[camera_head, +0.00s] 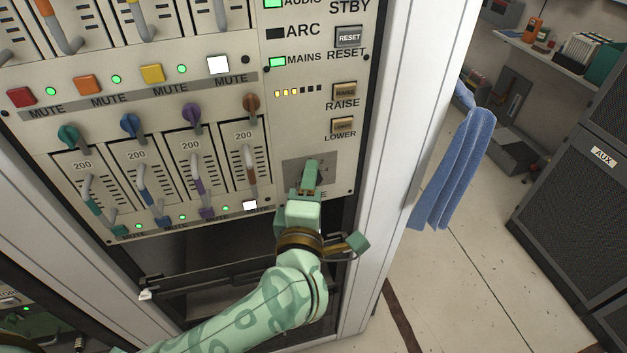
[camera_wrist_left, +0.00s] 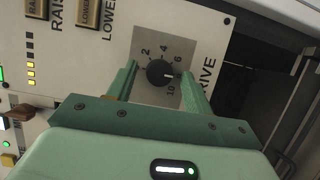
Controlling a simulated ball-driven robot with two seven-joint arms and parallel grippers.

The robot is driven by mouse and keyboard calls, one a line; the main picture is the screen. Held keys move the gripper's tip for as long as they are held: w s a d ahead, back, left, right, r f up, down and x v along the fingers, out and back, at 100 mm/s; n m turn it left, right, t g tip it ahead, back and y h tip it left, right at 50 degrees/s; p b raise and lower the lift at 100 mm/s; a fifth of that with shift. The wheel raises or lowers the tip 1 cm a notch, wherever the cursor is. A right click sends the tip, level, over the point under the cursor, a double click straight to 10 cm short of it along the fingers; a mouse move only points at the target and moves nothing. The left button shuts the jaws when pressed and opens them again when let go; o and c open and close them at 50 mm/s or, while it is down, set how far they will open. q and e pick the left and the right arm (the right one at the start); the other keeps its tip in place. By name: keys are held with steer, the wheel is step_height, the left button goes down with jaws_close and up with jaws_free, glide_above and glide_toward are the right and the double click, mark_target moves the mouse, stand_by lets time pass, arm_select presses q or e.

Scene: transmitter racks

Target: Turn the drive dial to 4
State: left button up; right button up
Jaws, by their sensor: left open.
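The drive dial (camera_wrist_left: 160,73) is a small round black knob on a grey plate (camera_wrist_left: 150,38) with numbers around it, seen in the left wrist view. My left gripper (camera_wrist_left: 160,69) is open, with one green finger on each side of the dial. Gaps show between the fingers and the knob. In the head view the left gripper (camera_head: 311,172) is in front of the grey plate (camera_head: 293,171) and hides most of the dial. My right gripper is not in view.
The RAISE button (camera_head: 344,92) and LOWER button (camera_head: 342,127) sit just above the dial. Sliders and coloured knobs (camera_head: 192,115) fill the panel to the left. A white rack post (camera_head: 410,150) and a blue towel (camera_head: 458,165) are to the right.

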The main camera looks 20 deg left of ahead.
arm_select(q)
steer(key=c, duration=1)
steer(key=shift+o, duration=0.2)
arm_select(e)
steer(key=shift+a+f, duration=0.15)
arm_select(q)
steer(key=n+y+b, duration=0.3)
steer(key=n+b, duration=0.1)
steer(key=n, duration=0.3)
steer(key=n+y+b, duration=0.3)
steer(key=n+b, duration=0.2)
steer(key=n, duration=0.2)
steer(key=f+n+t+y+b, duration=0.1)
steer(key=n+y+b, duration=0.1)
steer(key=n+b, duration=0.3)
steer(key=shift+w+d+f+n+y, duration=0.1)
steer(key=shift+w+d+n+y, duration=0.1)
steer(key=shift+n, duration=0.55)
steer(key=shift+w+d+n+y, duration=0.1)
steer(key=shift+d+n+y, duration=0.1)
steer(key=shift+n, duration=0.55)
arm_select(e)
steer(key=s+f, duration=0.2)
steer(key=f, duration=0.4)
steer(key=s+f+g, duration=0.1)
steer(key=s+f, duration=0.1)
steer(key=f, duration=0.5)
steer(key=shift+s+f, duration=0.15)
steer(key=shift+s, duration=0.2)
